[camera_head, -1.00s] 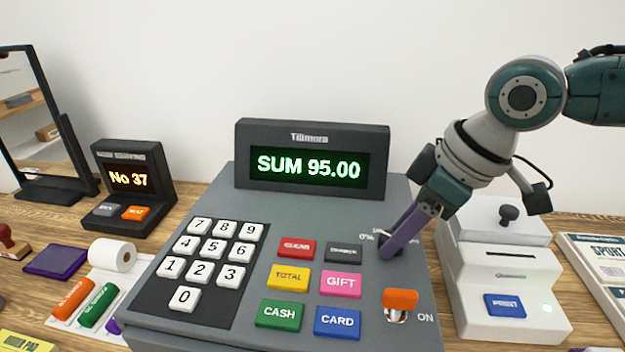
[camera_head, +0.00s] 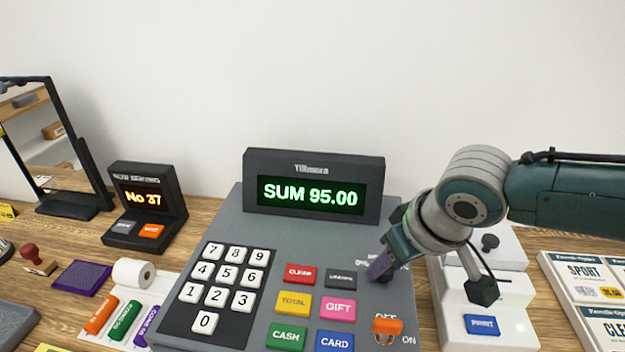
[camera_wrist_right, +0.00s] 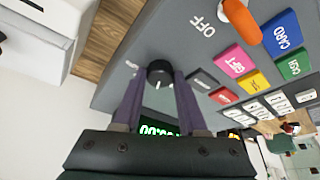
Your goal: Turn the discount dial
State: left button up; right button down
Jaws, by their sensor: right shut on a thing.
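The discount dial is a small black knob (camera_wrist_right: 160,73) on the grey cash register (camera_head: 232,232). In the head view the dial (camera_head: 384,278) is mostly covered by my right gripper (camera_head: 379,268), beside a partly hidden percent scale. The right wrist view shows the purple fingers of my right gripper (camera_wrist_right: 159,88) on both sides of the knob, shut on it. The dial's pointer setting cannot be read. The register display (camera_head: 308,193) reads SUM 95.00. My left gripper is not in view.
An orange switch (camera_head: 388,326) sits just below the dial, near OFF and ON labels. Coloured keys, such as the pink GIFT key (camera_head: 338,308), lie to the left. A white printer (camera_head: 490,338) stands close on the right.

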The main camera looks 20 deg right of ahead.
jog(key=shift+a+r+m, duration=0.1)
jog(key=shift+m, duration=0.3)
jog(key=shift+p, duration=0.3)
jog(key=shift+c, duration=2.3)
grip_release()
jog(key=p+v, duration=0.2)
jog(key=v, duration=0.7)
jog(key=shift+s+a+r, duration=0.2)
jog(key=shift+r, duration=0.15)
